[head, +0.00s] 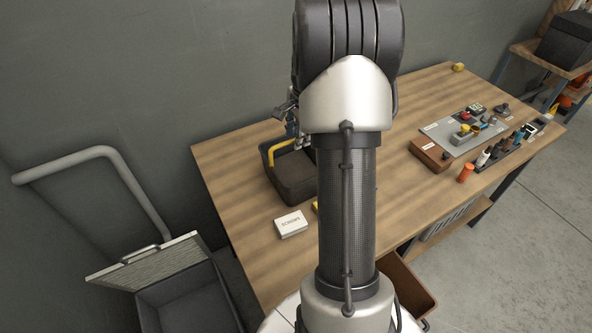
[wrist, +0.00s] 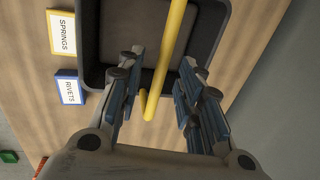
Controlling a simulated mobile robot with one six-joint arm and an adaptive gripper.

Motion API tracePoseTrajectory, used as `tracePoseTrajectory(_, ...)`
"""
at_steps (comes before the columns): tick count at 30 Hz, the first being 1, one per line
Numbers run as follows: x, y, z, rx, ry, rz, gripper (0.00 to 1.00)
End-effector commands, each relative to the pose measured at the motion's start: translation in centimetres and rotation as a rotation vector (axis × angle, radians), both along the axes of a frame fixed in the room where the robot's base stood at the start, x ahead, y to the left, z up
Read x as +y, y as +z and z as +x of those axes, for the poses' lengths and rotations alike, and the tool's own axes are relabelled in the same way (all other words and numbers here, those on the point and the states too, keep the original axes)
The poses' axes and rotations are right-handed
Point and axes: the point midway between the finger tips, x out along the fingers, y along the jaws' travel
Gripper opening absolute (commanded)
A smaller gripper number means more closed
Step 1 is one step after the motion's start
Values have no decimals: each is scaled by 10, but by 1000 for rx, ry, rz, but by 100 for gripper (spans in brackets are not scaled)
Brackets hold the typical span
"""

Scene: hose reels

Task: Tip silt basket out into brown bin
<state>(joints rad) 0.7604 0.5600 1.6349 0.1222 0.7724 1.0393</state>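The silt basket (head: 292,188), a dark grey tub with a yellow handle (head: 284,149), sits upright on the wooden table, left of my arm. Its dark interior also shows in the wrist view (wrist: 95,40). My gripper (wrist: 163,66) is open above the basket, with the yellow handle (wrist: 168,52) passing between its blue-padded fingers. Clear gaps show on both sides of the handle. In the head view my arm hides most of the gripper and part of the basket. A brown bin (head: 408,292) stands low at the table's front edge, partly hidden by my arm.
A white label card (head: 291,224) lies in front of the basket. A grey container with a raised lid (head: 190,300) and a bent grey pipe (head: 75,163) stand at left. A grey tray (head: 455,140) and several small parts occupy the table's right.

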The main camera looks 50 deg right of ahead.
Motion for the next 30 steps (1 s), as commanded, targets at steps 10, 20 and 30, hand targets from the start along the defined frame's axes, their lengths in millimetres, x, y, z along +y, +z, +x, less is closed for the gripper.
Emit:
tracePoseTrajectory(10,0,-27,6,1,1,0,33)
tracePoseTrajectory(20,0,-26,6,1,1,1,15)
tracePoseTrajectory(30,0,-27,6,1,1,0,0)
